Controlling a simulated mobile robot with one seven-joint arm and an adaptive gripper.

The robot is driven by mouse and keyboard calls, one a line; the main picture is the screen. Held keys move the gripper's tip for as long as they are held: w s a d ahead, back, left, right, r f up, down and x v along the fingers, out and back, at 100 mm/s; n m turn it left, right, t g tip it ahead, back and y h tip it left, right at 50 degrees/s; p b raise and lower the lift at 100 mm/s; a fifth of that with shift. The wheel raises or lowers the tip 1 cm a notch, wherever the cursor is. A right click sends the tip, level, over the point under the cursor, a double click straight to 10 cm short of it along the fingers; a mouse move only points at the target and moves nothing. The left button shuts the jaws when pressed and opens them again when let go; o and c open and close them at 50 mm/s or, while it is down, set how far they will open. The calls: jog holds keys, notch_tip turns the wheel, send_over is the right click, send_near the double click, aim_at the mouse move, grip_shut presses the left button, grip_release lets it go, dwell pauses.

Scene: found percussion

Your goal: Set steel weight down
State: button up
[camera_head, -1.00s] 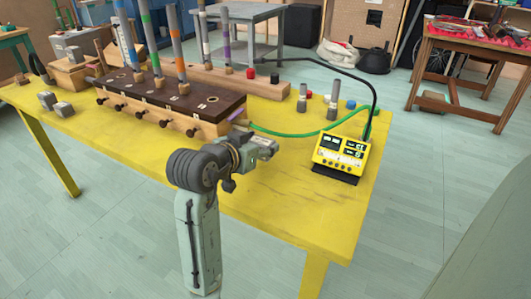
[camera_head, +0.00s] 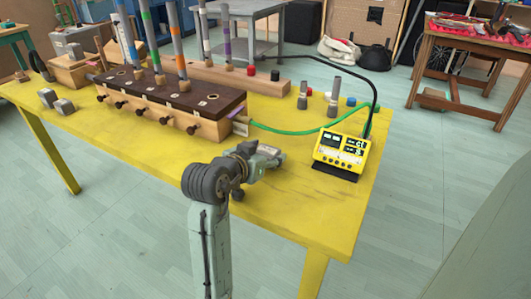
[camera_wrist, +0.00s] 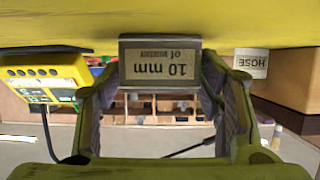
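The steel weight (camera_wrist: 160,64) is a grey block with a label reading "10 mm of mercury", upside down in the wrist view. My gripper (camera_wrist: 159,75) has one finger on each side of it, and the fingertips appear to touch its sides. The weight is at or just above the yellow table (camera_wrist: 60,32); I cannot tell whether it touches. In the head view my gripper (camera_head: 272,157) is low over the table (camera_head: 300,215), and the weight is hard to make out there. Two similar steel blocks (camera_head: 48,98) (camera_head: 64,106) stand at the table's left.
A yellow meter (camera_head: 342,150) stands to the right, with a green hose (camera_head: 290,133) behind my gripper. A wooden box with a dark top (camera_head: 175,98) and upright tubes stands at the back left. The table's front is clear.

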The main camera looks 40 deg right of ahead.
jog(key=shift+o, duration=0.8)
jog(key=shift+a+r, duration=0.1)
jog(key=shift+r, duration=0.15)
jog(key=v, duration=1.1)
jog(key=shift+s+a+r, duration=0.15)
jog(key=shift+a+r, duration=0.05)
jog(key=shift+a, duration=0.15)
